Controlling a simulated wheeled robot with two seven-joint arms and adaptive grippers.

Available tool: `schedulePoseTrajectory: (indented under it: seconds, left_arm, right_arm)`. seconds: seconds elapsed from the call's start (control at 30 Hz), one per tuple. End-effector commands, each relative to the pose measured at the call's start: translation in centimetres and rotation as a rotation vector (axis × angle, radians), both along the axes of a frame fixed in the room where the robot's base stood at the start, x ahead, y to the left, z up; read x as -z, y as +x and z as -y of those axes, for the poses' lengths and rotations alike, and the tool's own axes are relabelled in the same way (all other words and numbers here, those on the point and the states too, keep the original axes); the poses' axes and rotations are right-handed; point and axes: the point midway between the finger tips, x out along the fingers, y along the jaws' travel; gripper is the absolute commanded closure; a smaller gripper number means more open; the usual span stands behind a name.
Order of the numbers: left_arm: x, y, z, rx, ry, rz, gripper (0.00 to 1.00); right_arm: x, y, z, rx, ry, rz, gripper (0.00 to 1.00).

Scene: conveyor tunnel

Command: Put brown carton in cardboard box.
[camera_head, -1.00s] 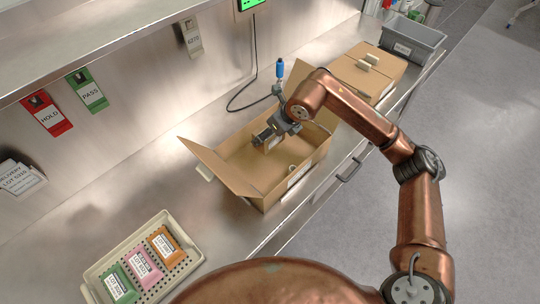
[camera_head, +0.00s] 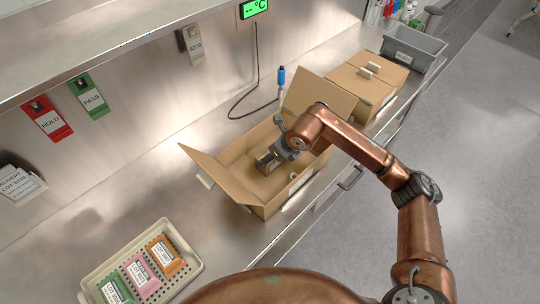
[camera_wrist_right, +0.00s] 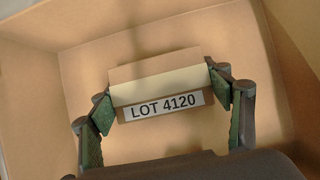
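The open cardboard box (camera_head: 275,204) stands on the steel bench with its flaps spread; its inner walls fill much of the right wrist view (camera_wrist_right: 28,80). My right gripper (camera_head: 272,158) reaches down inside it. In the right wrist view, the finger pads (camera_wrist_right: 160,92) press on both ends of the brown carton (camera_wrist_right: 155,72), which has a white "LOT 4120" label. The carton (camera_head: 265,166) is small and partly hidden by the gripper in the head view. It is low in the box; whether it touches the floor I cannot tell. My left gripper is out of view.
A tray (camera_head: 95,267) with green, pink and orange packets is at the lower left. A closed carton box (camera_head: 362,82) and a grey bin (camera_head: 418,50) stand further along the bench. A blue-topped tool (camera_head: 281,78) stands behind the box.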

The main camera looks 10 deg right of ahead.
Motion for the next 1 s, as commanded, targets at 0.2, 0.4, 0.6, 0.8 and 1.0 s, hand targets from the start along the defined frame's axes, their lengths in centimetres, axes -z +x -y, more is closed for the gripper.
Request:
schedulePoseTrajectory:
  seconds: [0.2, 0.4, 0.6, 0.8, 1.0]
  left_arm:
    - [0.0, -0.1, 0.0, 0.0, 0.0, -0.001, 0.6]
    - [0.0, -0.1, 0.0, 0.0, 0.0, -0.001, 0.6]
    - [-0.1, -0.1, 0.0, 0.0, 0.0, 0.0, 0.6]
    - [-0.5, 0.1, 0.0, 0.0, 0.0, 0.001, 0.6]
    - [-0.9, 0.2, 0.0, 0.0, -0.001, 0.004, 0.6]
  right_arm:
    - [0.1, 0.0, 0.0, 0.0, -0.001, -0.001, 0.14]
    - [0.1, 0.0, 0.0, 0.0, -0.001, -0.001, 0.11]
    - [-0.4, -0.1, 0.1, 0.0, -0.001, 0.0, 0.11]
    - [-3.0, -1.2, 1.0, 0.0, -0.002, 0.003, 0.11]
    - [-6.8, -3.0, 2.1, 0.0, -0.002, 0.004, 0.11]
